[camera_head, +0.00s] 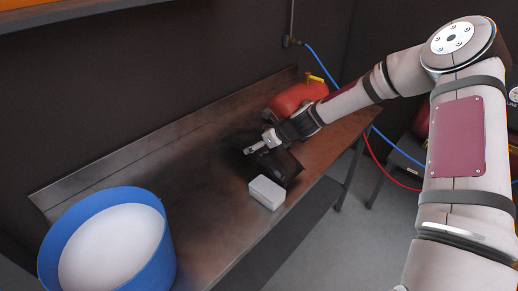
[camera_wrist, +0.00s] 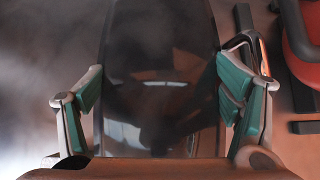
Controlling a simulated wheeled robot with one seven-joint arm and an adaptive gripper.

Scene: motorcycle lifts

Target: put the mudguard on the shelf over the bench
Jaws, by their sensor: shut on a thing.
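The mudguard (camera_wrist: 158,45) is a glossy black curved piece, seen between my finger pads in the wrist view. In the head view it is a dark shape (camera_head: 284,164) low over the bench (camera_head: 160,160), partly hidden by my gripper (camera_head: 262,145). My gripper is shut on it, with one green-padded finger on each side in the wrist view (camera_wrist: 160,95). I cannot tell whether the mudguard touches the bench top.
A blue round tub (camera_head: 160,250) with a white inside stands at the near left. A small pale box (camera_head: 266,192) lies close to the mudguard on the front side. A red object (camera_head: 297,97) with a yellow part stands behind my gripper. Blue and red hoses hang at the right.

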